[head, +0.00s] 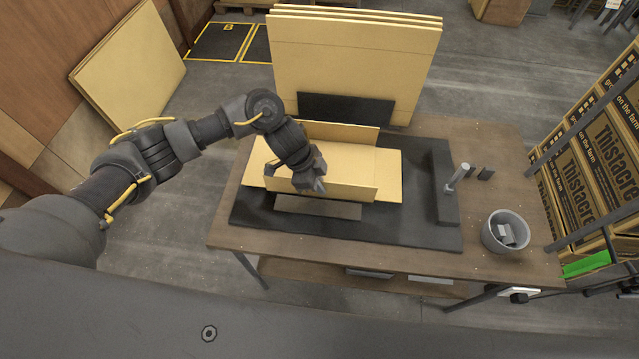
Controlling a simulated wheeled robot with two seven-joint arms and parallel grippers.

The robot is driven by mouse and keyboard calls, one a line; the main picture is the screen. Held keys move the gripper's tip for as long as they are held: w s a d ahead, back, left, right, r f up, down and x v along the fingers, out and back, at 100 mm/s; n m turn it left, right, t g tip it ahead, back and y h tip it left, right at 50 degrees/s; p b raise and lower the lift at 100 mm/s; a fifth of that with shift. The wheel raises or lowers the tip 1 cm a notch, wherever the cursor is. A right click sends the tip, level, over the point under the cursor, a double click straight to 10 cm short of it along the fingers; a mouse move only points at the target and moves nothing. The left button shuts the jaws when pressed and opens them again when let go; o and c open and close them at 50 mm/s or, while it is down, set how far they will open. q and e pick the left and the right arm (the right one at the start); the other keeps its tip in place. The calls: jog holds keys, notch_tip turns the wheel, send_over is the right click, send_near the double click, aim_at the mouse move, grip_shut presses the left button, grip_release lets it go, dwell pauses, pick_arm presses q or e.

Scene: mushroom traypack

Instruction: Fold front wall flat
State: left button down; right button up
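A yellow cardboard tray blank (386,172) lies on the black mat of the table. Its back wall (350,134) stands up. Its front wall (349,190) also stands up, at a tilt I cannot judge. My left gripper (312,184) points down at the front wall and hides part of it. I cannot tell whether it touches the wall, or whether its fingers are apart. A grey plate (320,207) lies in front of the front wall. My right gripper is out of view.
Tall upright cardboard sheets (350,60) stand behind the tray. A black block (441,188) and a grey post (457,176) stand to the right. A grey bucket (505,233) holding small grey pieces stands at the table's right. The wooden table (300,258) is bare along its front edge.

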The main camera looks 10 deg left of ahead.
pick_arm(q)
jog(key=shift+s, duration=0.1)
dwell(0.3)
jog(key=shift+s+t+p, duration=0.45)
jog(key=shift+t+p, duration=0.1)
jog(key=shift+t, duration=0.15)
jog(key=shift+s+f+m+t, duration=0.25)
jog(key=shift+s+m+t, duration=0.1)
jog(key=shift+t, duration=0.35)
jog(key=shift+s+f+t+b, duration=0.15)
jog(key=shift+t+b, duration=0.25)
jog(key=shift+b, duration=0.05)
jog(key=t+b, duration=0.1)
jog(key=s+t+b, duration=0.1)
jog(key=b, duration=0.1)
jog(key=shift+f+m+b, duration=0.25)
jog(key=shift+f+b, duration=0.05)
jog(key=shift+f, duration=0.05)
jog(key=shift+s+r+t+b, duration=0.1)
jog(key=shift+s+t+b, duration=0.1)
jog(key=shift+t+b, duration=0.4)
jog(key=c, duration=1.6)
grip_release()
jog(key=shift+c, duration=0.2)
